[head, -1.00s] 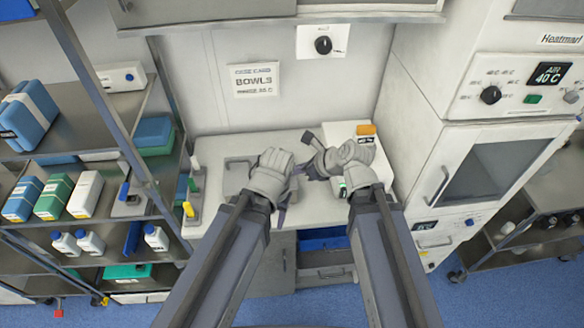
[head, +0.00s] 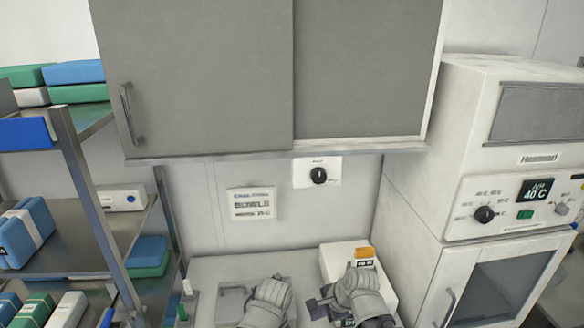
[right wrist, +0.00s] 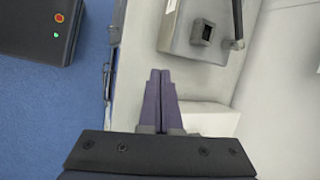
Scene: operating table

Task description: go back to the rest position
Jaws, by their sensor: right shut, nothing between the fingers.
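My right gripper (head: 322,304) is low in the head view, over the white counter (head: 270,265) and just in front of a white device with an orange top piece. In the right wrist view its two purple fingers (right wrist: 158,88) are together with nothing between them. My left gripper (head: 283,316) is at the bottom of the head view, left of the right one. Its fingers are mostly hidden behind its wrist and cut off by the frame edge. No object shows in either gripper.
The white device (head: 338,262) stands on the counter. A grey wall cabinet (head: 200,70) hangs above. A shelf rack with boxes (head: 25,235) is at left, and a white warming cabinet (head: 420,200) at right. A dark box (right wrist: 40,30) shows in the right wrist view.

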